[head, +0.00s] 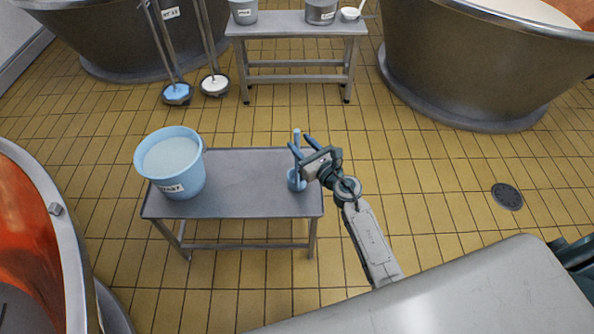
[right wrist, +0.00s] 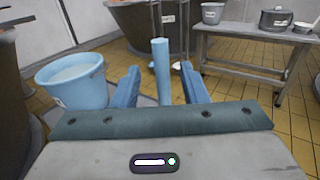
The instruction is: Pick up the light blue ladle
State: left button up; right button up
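The light blue ladle (head: 297,182) is at the right end of a low grey metal table (head: 243,180), with its handle upright. In the right wrist view the ladle's handle (right wrist: 161,70) rises between the two fingers, with gaps on both sides. My right gripper (head: 299,147) is open around the handle, above the ladle's bowl. It also shows in the right wrist view (right wrist: 160,86), where the bowl is hidden behind the gripper body.
A light blue bucket (head: 170,163) with pale contents stands at the table's left end. Copper vats (head: 470,60) stand around. A rear bench (head: 297,24) holds pots. Two long-handled tools (head: 176,93) stand on the tiled floor. The table's middle is clear.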

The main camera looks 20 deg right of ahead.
aim_at(299, 131)
jog(key=x, duration=0.2)
jog(key=shift+w, duration=0.35)
jog(key=shift+w+a+f, duration=0.1)
jog(key=shift+w, duration=0.2)
grip_shut()
pick_arm(q)
jog(key=shift+f, duration=0.15)
pick_arm(e)
jog(key=shift+s, duration=0.1)
pick_arm(q)
jog(key=shift+s, duration=0.15)
